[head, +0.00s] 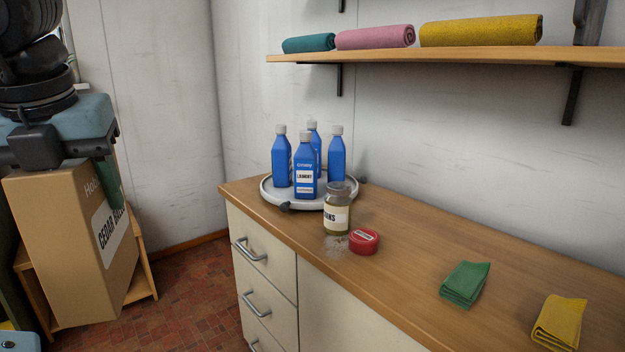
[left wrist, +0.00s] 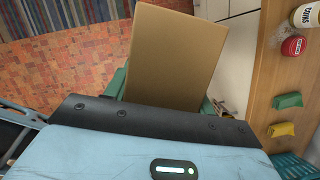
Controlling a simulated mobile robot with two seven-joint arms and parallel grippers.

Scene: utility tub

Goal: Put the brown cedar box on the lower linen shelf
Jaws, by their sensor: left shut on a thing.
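The brown cedar box (head: 65,250), with a white label reading "CEDAR", is at the left of the head view. My left gripper (head: 62,190) comes down over its top and is shut on it, one green finger showing on the labelled side. The box (left wrist: 172,50) also fills the upper middle of the left wrist view. The lower linen shelf (head: 480,57) is on the wall at upper right, above the counter; a bracket shows higher up. My right gripper is not in view.
Below, the counter (head: 420,250) holds a tray (head: 268,188) of blue bottles, a jar (head: 337,215), a red lid (head: 364,242) and folded cloths. A wooden stand (head: 146,275) is behind the box.

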